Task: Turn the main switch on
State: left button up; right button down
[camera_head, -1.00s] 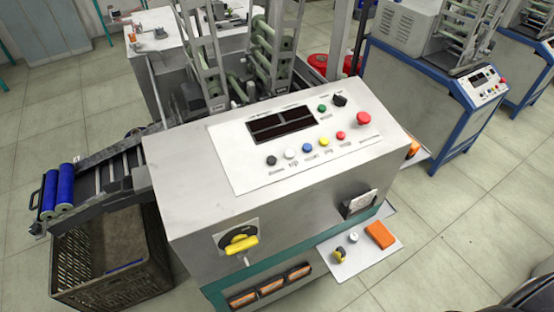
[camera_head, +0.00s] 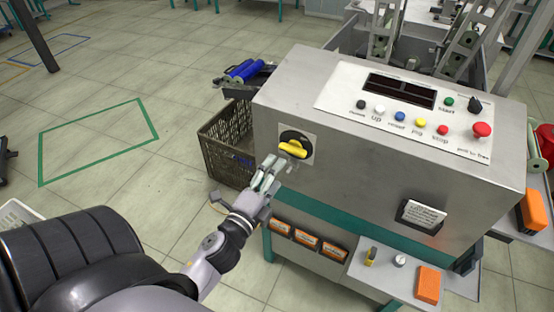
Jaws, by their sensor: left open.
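The main switch (camera_head: 293,149) has a yellow handle on a black round base, set on the front left of the grey machine (camera_head: 350,160). The yellow handle lies roughly level, tilted slightly. My left gripper (camera_head: 272,167) is open, just below and to the left of the switch, with its fingers pointing up towards it. I cannot tell whether the fingertips touch the machine's face; the yellow handle is not between them. My right gripper is not in view.
The panel (camera_head: 345,98) on top carries coloured buttons and a red emergency knob (camera_head: 482,130). A brown crate (camera_head: 228,140) stands left of the machine. A shelf (camera_head: 375,282) with an orange block (camera_head: 428,284) sticks out at the lower right.

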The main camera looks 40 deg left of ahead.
aim_at(291, 153)
pick_arm(q)
jog(key=w, duration=0.2)
jog(key=w+p, duration=0.1)
jog(key=w, duration=0.1)
jog(key=w+a, duration=0.1)
jog(key=w, duration=0.2)
jog(key=shift+w+a+r, duration=0.1)
jog(key=shift+w, duration=0.15)
jog(key=shift+w, duration=0.1)
jog(key=shift+w+a, duration=0.2)
jog(key=shift+w, duration=0.9)
